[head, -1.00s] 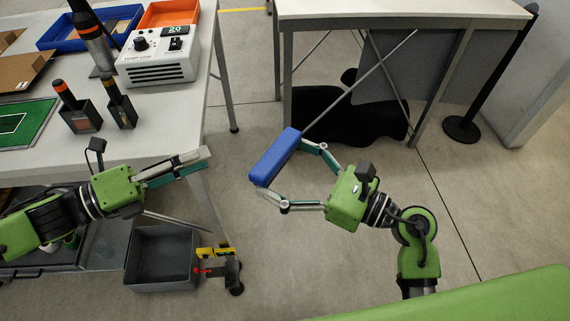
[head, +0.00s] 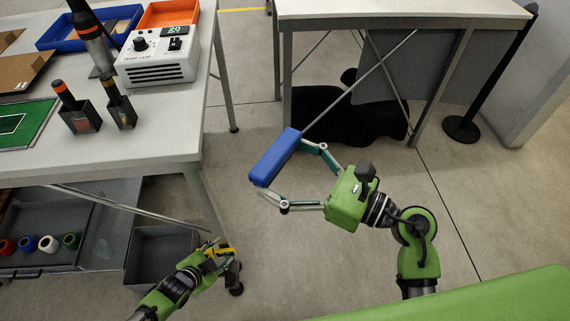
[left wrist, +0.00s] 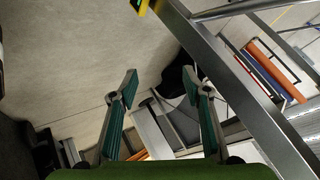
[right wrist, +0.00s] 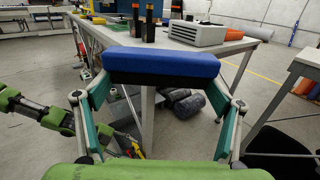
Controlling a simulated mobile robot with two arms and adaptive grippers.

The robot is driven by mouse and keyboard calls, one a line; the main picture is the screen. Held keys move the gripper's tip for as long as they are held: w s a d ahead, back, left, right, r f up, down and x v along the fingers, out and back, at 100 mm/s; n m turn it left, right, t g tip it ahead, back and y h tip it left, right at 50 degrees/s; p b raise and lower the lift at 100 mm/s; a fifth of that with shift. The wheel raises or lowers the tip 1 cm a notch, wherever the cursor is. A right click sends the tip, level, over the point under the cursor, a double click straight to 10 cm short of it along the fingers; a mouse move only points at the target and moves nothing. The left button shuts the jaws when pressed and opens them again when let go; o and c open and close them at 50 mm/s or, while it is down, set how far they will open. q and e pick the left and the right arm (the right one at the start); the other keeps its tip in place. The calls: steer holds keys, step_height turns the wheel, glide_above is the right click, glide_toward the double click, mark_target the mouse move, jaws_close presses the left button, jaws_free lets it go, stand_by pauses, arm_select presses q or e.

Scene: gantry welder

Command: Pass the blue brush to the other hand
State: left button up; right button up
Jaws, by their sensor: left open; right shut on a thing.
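The blue brush (head: 274,157) is a blue block held in the air over the open floor between the two tables. My right gripper (head: 282,168) is shut on it, one finger at each end. In the right wrist view, the brush (right wrist: 160,66) lies across the fingers. My left gripper (head: 212,246) is low at the lower left, below and apart from the brush, by the cart's yellow part. In the left wrist view, my left gripper (left wrist: 165,86) is open with nothing between its fingers. The brush is not visible there.
The left worktable (head: 150,150) carries a white control box (head: 158,55), tool holders and trays. Below it are a grey bin (head: 160,255) and a drawer with several coloured spools. A second table (head: 400,10) stands at the back. The floor (head: 300,260) between is clear.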

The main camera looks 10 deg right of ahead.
arm_select(q)
steer(key=s+a+f+n+g+y, duration=0.2)
steer(key=s+a+f+n, duration=0.25)
steer(key=s+f, duration=0.65)
steer(key=s+a+f+n+g+y, duration=0.2)
steer(key=s+a+f+n+g, duration=0.25)
steer(key=s, duration=1.05)
steer(key=s+f+n, duration=0.2)
steer(key=s+f, duration=0.2)
steer(key=s, duration=0.8)
steer(key=shift+s+f+n, duration=0.15)
steer(key=shift+s+n, duration=0.15)
steer(key=shift+d+g, duration=0.1)
steer(key=shift+g, duration=0.15)
